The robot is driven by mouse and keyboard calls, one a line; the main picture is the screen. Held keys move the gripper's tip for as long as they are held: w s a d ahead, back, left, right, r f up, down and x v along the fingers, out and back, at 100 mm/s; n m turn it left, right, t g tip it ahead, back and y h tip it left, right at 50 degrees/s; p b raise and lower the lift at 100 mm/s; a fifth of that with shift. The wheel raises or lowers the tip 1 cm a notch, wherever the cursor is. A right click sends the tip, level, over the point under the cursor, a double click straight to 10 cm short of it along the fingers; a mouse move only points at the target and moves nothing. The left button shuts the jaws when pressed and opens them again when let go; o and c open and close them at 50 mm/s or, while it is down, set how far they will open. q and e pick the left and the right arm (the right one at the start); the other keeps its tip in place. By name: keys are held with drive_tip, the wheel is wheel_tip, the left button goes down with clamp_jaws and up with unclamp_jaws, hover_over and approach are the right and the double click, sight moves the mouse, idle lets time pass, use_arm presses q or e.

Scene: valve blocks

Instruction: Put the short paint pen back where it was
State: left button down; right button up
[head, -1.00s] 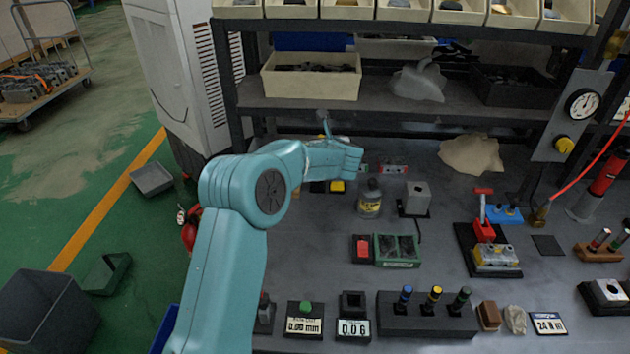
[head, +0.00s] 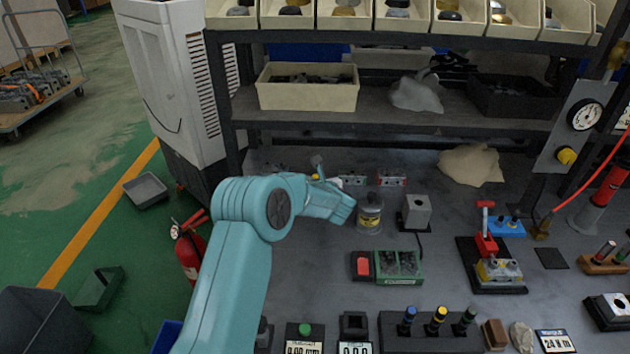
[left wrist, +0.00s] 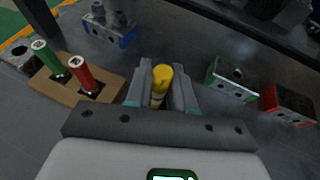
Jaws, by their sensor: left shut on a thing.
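A yellow-capped pen (left wrist: 161,78), taken to be the short paint pen, stands between the fingers of my left gripper (left wrist: 160,92) in the left wrist view. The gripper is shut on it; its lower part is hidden. To the left in that view, a wooden pen rack (left wrist: 110,87) holds a green pen (left wrist: 50,60) and a red pen (left wrist: 84,74). The held pen is apart from the rack in the picture. In the head view my left gripper (head: 333,184) is near the back left of the bench, and the held pen cannot be made out clearly. My right gripper is out of view.
In the left wrist view a blue valve block (left wrist: 108,36) is behind the rack; green (left wrist: 231,80) and red (left wrist: 288,104) blocks stand right. In the head view a bottle (head: 369,212) stands close right of the gripper. The shelf edge (head: 400,127) overhangs the back.

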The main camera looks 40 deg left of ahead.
use_arm(q)
drive_tip(key=shift+a+f, duration=0.1)
drive_tip(key=c, duration=1)
unclamp_jaws()
drive_tip(key=shift+f, duration=0.1)
drive_tip(key=shift+r, duration=0.35)
drive_tip(key=shift+b+v, duration=0.7)
drive_tip(key=shift+v, duration=5.25)
